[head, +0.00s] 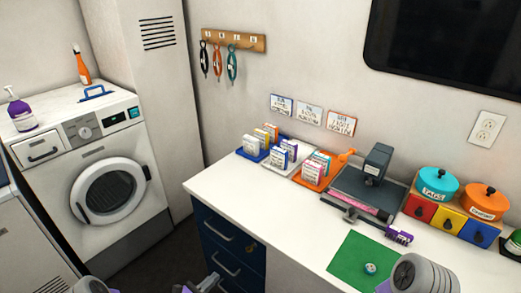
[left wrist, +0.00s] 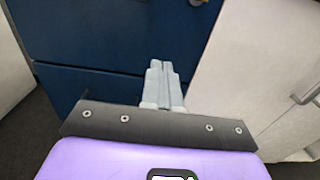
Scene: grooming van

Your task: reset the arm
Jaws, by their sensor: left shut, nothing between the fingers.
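My left gripper (head: 212,282) shows at the bottom edge of the head view, in front of the counter's dark blue drawers (head: 232,240). In the left wrist view its two grey fingers (left wrist: 161,80) are together, shut and empty, with the dark blue drawer fronts (left wrist: 110,85) behind them. It appears apart from the drawers. Part of my right arm (head: 425,275) shows at the bottom right of the head view, over the counter's front. The right gripper's fingers are out of the picture.
The white counter (head: 225,180) holds card boxes in trays, a grey press-like device (head: 375,165), lidded pots (head: 438,184), a purple brush (head: 398,235) and a green mat (head: 352,262). A white washing machine (head: 85,150) stands left. Dark floor (head: 150,250) lies between.

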